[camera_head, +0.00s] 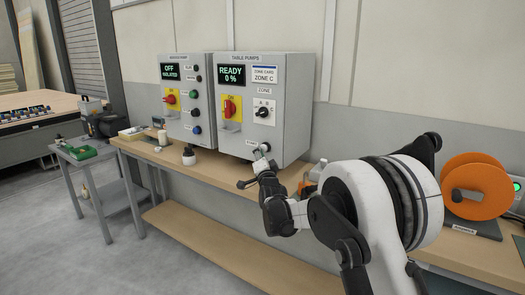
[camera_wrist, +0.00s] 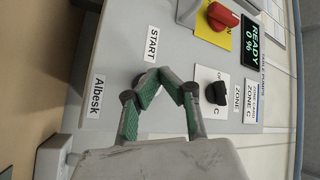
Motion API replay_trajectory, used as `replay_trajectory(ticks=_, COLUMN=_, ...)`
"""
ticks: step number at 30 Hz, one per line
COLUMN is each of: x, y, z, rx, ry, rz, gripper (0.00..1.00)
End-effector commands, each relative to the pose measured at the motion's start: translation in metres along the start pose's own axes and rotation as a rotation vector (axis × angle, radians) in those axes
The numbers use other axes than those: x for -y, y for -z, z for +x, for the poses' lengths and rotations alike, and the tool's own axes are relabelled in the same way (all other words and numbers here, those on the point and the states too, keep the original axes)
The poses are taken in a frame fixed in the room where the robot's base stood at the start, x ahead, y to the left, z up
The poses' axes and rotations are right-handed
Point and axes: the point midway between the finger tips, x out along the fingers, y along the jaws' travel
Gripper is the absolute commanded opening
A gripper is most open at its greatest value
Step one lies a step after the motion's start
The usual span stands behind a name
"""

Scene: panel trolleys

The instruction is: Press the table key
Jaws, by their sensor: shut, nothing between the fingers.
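The grey TABLE PUMPS panel (camera_head: 247,128) stands on the bench, with its display reading READY 0 %. My gripper (camera_head: 263,153) is at the panel's lower right front. In the wrist view my gripper (camera_wrist: 165,77) is shut, its green-padded fingers empty, close in front of the face beside the START label. Contact with the panel cannot be told.
The panel also carries a red rotary switch (camera_head: 231,108) and a black zone selector (camera_head: 262,112). A second panel (camera_head: 177,123), reading OFF ISOLATED, stands to the left. A small dark-topped item (camera_head: 188,155) stands on the bench before it. An orange reel (camera_head: 477,186) is at right.

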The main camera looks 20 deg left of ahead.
Motion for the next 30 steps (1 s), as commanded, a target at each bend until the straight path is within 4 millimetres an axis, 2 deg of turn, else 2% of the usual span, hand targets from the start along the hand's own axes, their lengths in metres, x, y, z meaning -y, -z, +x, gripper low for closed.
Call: replay_trajectory(ticks=30, x=-0.0055, y=0.0055, z=0.0072, rx=-0.001, ry=0.0, rz=0.0, gripper=0.0)
